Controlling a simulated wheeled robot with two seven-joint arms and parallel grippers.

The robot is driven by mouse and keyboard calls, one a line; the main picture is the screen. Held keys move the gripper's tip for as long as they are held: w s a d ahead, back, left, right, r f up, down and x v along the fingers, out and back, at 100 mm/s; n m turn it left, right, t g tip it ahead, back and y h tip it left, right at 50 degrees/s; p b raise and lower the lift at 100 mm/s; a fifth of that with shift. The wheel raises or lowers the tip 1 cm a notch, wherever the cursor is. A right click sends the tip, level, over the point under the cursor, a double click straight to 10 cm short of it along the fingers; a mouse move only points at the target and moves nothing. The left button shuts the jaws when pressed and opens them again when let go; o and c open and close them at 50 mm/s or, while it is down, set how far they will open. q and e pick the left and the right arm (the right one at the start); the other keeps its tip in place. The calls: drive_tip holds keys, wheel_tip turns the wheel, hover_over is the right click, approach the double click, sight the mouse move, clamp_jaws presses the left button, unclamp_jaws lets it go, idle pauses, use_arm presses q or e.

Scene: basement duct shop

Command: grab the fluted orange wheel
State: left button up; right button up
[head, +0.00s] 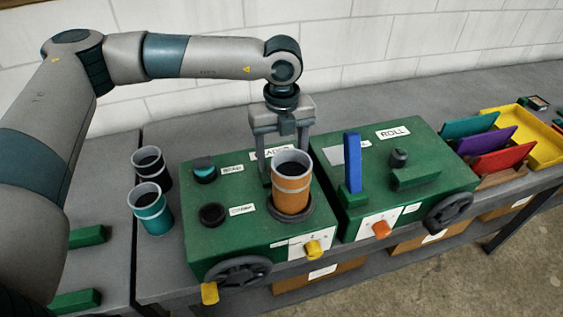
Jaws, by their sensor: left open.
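A small orange knob (381,229) sticks out of the white front plate of the right green machine (335,196), labelled ROLL. It is the orange wheel-like part I see; its fluting is too small to make out. My left gripper (284,148) points down over the left green machine (225,232), behind and left of the orange knob and apart from it. Its fingers are spread, one on the left and one partly hidden behind an orange cup-like cylinder (291,192) with a grey rim. I cannot tell whether they touch that cylinder. My right gripper is out of view.
A blue upright bar (352,163) stands on the right machine. Teal (151,210) and black (149,168) cups stand left. A yellow tray (533,140) lies right. Space before the bench is clear.

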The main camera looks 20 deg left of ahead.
use_arm(q)
drive_tip(key=shift+f, duration=0.85)
drive_tip(key=c, duration=1.2)
drive_tip(key=shift+r, duration=0.2)
drive_tip(key=shift+r, duration=0.6)
wheel_tip(320, 180, up, 16)
drive_tip(key=b, duration=0.6)
drive_tip(key=shift+r, duration=0.25)
